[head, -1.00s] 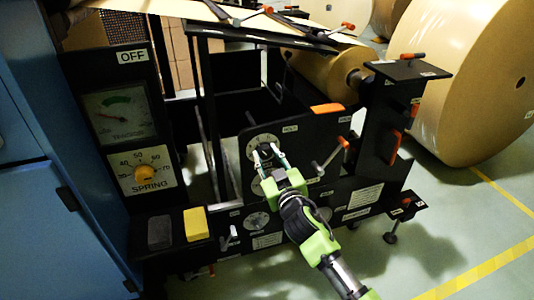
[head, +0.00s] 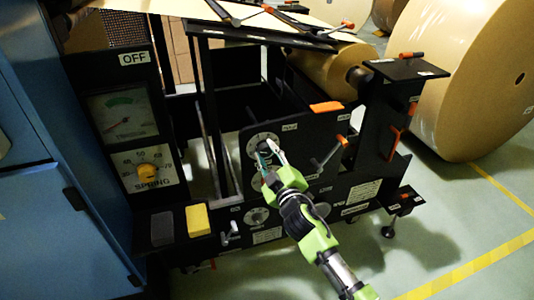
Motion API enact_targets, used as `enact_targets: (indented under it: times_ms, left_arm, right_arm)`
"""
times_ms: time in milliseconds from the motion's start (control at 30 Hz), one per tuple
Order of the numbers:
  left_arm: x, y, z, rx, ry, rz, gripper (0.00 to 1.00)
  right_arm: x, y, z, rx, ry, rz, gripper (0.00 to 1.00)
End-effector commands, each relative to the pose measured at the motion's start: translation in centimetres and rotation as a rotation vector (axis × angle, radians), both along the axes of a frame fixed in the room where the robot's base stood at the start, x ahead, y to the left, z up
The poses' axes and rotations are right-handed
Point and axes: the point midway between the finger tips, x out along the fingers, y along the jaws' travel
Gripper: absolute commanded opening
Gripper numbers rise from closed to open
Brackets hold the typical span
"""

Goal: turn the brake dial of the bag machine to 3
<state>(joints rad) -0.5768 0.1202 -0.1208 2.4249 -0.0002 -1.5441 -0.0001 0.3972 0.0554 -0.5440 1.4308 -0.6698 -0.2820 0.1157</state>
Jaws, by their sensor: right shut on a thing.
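The bag machine's black panel (head: 300,143) carries a round dial with a pale marked ring (head: 254,143) near its upper left. My right gripper (head: 268,152) reaches up from below with its fingers at this dial and is shut on its knob. The fingers and gripper body cover the knob, so the number it points to cannot be read. The ring shows only in part. My left gripper is not in view.
Grey and yellow blocks (head: 197,219) lie on a ledge. A crank with an orange grip (head: 342,141) is close right of my gripper. Large paper rolls (head: 478,75) stand at right.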

Motion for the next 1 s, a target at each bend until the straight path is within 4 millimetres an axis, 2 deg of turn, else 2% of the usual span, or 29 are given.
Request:
enact_targets:
  times_ms: [333, 367, 400, 767, 867, 1000]
  left_arm:
    - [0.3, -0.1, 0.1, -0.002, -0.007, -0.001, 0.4]
    - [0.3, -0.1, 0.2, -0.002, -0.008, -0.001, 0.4]
    - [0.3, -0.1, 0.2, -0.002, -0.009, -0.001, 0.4]
    - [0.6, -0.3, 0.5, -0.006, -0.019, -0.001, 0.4]
    - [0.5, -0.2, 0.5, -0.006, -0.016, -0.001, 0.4]
    - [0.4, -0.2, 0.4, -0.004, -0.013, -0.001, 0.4]
  right_arm:
    - [0.0, 0.0, -0.1, -0.002, 0.002, 0.0, 0.07]
    - [0.0, 0.0, -0.1, -0.002, 0.002, 0.0, 0.36]
    - [0.0, 0.0, -0.1, -0.002, 0.002, 0.001, 0.46]
    - [-0.1, 0.0, -0.1, -0.001, 0.001, 0.0, 0.46]
    - [-0.6, -0.2, -0.1, -0.002, 0.0, -0.001, 0.46]
    - [-2.2, -0.7, -0.1, 0.0, 0.001, 0.001, 0.46]
